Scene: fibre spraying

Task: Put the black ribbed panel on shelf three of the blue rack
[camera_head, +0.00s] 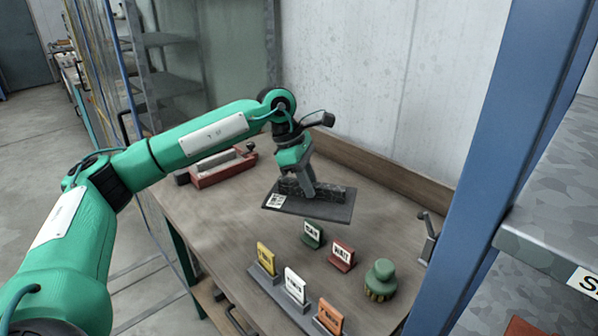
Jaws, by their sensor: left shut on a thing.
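The black ribbed panel (330,210) is a dark flat plate with a raised ribbed strip and a small white label, over the far part of the workbench. My left gripper (306,190) reaches down from above and is shut on the panel's ribbed strip. I cannot tell whether the panel touches the bench or hangs just above it. The blue rack (506,115) stands at the right, with a blue post and a grey shelf (560,225) whose white label is cut off by the picture's edge. I cannot tell which shelf is three. My right gripper is not in view.
A raised wooden edge and a wall lie behind. The blue post stands right of the panel.

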